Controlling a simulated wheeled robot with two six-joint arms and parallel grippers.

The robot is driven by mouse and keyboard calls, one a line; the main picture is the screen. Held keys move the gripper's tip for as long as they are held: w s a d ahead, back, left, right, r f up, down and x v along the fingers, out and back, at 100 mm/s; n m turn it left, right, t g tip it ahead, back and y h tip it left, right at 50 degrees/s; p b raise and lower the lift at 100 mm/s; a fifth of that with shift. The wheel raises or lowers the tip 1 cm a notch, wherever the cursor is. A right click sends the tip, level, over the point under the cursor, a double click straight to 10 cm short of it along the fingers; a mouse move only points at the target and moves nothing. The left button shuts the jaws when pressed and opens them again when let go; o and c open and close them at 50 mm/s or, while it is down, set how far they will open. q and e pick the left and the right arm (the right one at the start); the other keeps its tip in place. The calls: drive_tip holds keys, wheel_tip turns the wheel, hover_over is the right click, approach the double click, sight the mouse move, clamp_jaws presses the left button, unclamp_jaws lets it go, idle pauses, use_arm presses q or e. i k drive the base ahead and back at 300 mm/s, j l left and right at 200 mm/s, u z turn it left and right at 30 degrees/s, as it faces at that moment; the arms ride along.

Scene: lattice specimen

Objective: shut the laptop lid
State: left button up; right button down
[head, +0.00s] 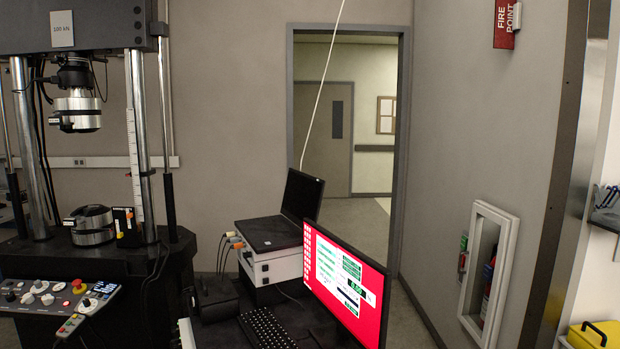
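A black laptop (284,215) sits open on top of a white instrument box (270,268). Its lid (302,196) stands up with a dark screen, tilted back, and its base (268,233) lies flat with the front toward the left. Part of the base's right end is near the edge of a red monitor in front of it. Neither of my grippers shows in the head view.
A monitor with a red screen (345,285) stands in front of the laptop on the right, with a keyboard (267,328) beside it. A testing machine (90,260) with a control panel (60,300) is at the left. A doorway opens behind. Cables hang from the box's left side.

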sight(304, 195)
drive_tip(key=i+l+u, duration=0.25)
drive_tip(key=l+u, duration=0.15)
drive_tip(key=l, duration=1.05)
drive_tip(key=i+l+u, duration=0.1)
drive_tip(key=l+u, duration=0.35)
drive_tip(key=l, duration=1.05)
drive_tip(key=i+l+u, duration=0.1)
drive_tip(key=l, duration=0.25)
drive_tip(key=i+l+u, duration=0.15)
drive_tip(key=l, duration=0.2)
drive_tip(key=i+l+u, duration=0.1)
drive_tip(key=l, duration=0.25)
drive_tip(key=i+l+u, duration=0.15)
drive_tip(key=l, duration=0.25)
drive_tip(key=i+l+u, duration=0.1)
drive_tip(key=l, duration=0.25)
